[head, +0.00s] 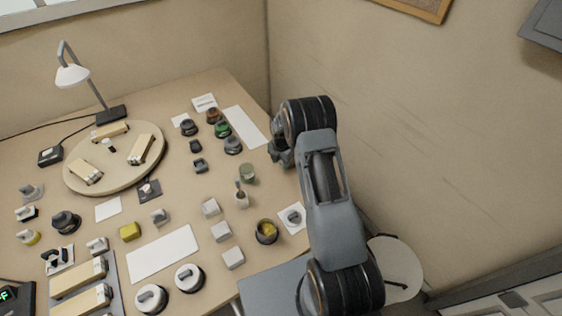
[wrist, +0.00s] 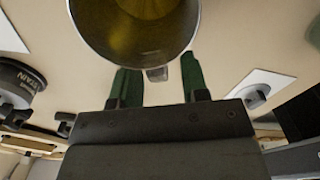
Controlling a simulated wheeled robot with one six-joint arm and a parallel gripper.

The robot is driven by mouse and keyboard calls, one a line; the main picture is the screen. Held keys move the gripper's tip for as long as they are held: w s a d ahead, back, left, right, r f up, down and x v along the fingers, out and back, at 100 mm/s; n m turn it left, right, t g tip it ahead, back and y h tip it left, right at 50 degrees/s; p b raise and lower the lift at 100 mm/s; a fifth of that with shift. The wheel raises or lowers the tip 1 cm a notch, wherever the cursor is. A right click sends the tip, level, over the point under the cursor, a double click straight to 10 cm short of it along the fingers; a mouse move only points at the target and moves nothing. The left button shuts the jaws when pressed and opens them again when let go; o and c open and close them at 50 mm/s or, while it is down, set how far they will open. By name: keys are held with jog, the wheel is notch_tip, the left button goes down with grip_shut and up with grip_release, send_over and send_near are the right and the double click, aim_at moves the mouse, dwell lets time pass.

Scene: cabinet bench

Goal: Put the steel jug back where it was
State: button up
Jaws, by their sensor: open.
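A round grey metal vessel with a yellow inside (head: 266,231) stands near the front right edge of the bench in the head view; I take it for the steel jug. A large metal-rimmed vessel with a yellow inside (wrist: 135,30) fills the top of the wrist view, probably the same one. My gripper (wrist: 158,80) is open, its two green fingers apart. In the head view my gripper (head: 281,152) is over the bench's right edge, mostly hidden behind my arm.
A white card with a small grey piece (head: 293,217) lies right of the vessel. A brush pot (head: 241,199) and green jar (head: 247,173) stand behind it. White blocks (head: 221,231) are to its left. A round board (head: 115,160) and lamp (head: 75,75) are farther left.

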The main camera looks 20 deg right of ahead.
jog(key=s+a+r+m+t+b, duration=0.15)
jog(key=s+r+m, duration=0.25)
jog(key=r, duration=0.7)
jog(key=s+a+r+m, duration=0.2)
jog(key=s+r+m, duration=0.15)
jog(key=r, duration=0.75)
jog(key=s+a+r+m+t, duration=0.1)
jog(key=s+a+r+m, duration=0.1)
jog(key=s+m, duration=0.6)
jog(key=s+a+r+m+t, duration=0.1)
jog(key=s+a+r+m, duration=0.1)
jog(key=s+m, duration=0.7)
jog(key=s+r, duration=0.1)
jog(key=s, duration=0.1)
jog(key=shift+s+r, duration=0.3)
jog(key=shift+s, duration=0.05)
